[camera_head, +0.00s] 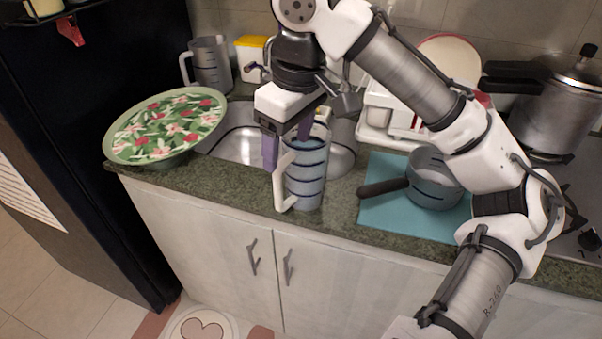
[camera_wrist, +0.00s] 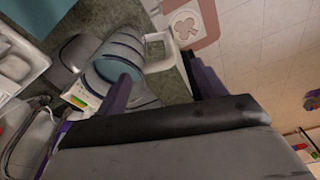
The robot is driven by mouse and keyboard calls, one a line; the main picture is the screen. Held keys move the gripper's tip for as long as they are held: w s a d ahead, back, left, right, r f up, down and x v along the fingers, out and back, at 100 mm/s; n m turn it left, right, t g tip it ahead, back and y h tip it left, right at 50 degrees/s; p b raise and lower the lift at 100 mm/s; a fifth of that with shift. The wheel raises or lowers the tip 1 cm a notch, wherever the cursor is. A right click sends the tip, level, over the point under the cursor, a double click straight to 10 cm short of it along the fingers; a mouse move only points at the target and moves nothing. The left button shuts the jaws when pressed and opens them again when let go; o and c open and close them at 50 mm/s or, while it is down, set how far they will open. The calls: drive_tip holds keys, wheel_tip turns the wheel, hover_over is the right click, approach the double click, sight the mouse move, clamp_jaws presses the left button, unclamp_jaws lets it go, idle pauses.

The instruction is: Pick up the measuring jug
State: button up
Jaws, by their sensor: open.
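A grey-blue measuring jug (camera_head: 308,178) with dark bands and a white handle stands upright at the counter's front edge, in front of the sink. In the wrist view the jug (camera_wrist: 124,52) shows with its pale handle (camera_wrist: 172,50) pointing right. My gripper (camera_head: 288,143) is open right at the jug's top, with purple fingers. One finger is left of the handle; the other is at the rim, and I cannot tell whether it is inside the mouth. In the wrist view the open fingers (camera_wrist: 160,88) lie on either side of the handle's line. No grip shows.
A similar clear jug (camera_head: 211,66) stands behind the sink at left. A green floral bowl (camera_head: 118,150) sits left of the sink (camera_head: 232,143). A dark-handled pot (camera_head: 432,180) on a teal mat (camera_head: 385,218) is at right. A dish rack (camera_head: 375,122) stands behind.

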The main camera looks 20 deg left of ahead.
sight(284, 162)
drive_tip(key=shift+w+a+f+p, duration=0.1)
drive_tip(key=shift+a+f, duration=0.1)
drive_tip(key=shift+f, duration=1.05)
drive_tip(key=shift+a+f+p, duration=0.15)
drive_tip(key=shift+a+f, duration=0.1)
drive_tip(key=shift+f, duration=1.05)
drive_tip(key=shift+w+a+f+p, duration=0.1)
drive_tip(key=shift+a+f, duration=0.1)
drive_tip(key=shift+f, duration=1.05)
clamp_jaws()
